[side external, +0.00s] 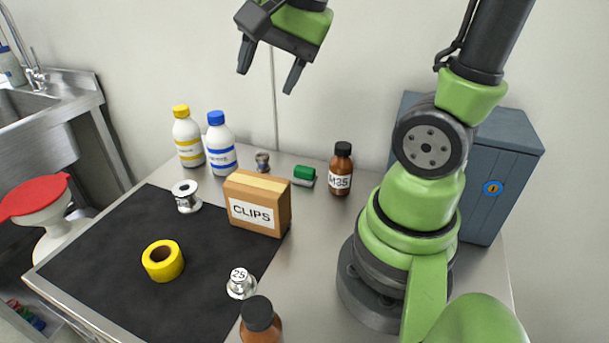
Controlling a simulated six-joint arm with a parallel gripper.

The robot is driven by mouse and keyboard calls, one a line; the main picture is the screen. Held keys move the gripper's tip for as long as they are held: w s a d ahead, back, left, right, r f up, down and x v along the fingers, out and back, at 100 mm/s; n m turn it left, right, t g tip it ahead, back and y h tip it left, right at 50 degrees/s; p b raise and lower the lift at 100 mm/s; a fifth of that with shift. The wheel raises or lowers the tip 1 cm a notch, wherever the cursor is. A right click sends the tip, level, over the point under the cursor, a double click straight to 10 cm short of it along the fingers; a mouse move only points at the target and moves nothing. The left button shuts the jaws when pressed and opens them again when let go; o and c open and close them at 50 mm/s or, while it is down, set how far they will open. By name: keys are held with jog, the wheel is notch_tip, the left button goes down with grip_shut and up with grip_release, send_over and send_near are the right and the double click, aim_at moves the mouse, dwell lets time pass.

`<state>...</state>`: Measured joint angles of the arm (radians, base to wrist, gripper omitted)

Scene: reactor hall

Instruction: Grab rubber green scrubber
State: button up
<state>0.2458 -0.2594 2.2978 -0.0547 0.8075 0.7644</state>
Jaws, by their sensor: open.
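My gripper (266,82) is open and empty, high above the table near the top of the side external view. It is well above the scrubber and to its left in the picture, touching nothing.
A cardboard clips box (258,204) stands left of the scrubber and a brown bottle (341,170) right of it. A small metal item (262,162) and white bottles (220,145) stand further left. Yellow tape (162,261) lies on the black mat (110,245).

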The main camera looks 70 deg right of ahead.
jog(key=d+f+m+g, duration=0.1)
jog(key=d+f+m, duration=0.4)
jog(key=f+m, duration=0.1)
jog(key=w+d+f+m+g, duration=0.1)
jog(key=d+f+m+g, duration=0.1)
jog(key=d+f+m, duration=0.4)
jog(key=w+d+f+m+g, duration=0.1)
jog(key=d+f+m, duration=0.4)
jog(key=m, duration=0.3)
jog(key=shift+d+f+m+g, duration=0.25)
jog(key=shift+f+m+g, duration=0.05)
jog(key=shift+f+g, duration=0.1)
send_over(305, 168)
notch_tip(305, 168, down, 4)
jog(key=shift+w+d+f, duration=0.1)
jog(key=shift+f, duration=2.9)
jog(key=c, duration=1)
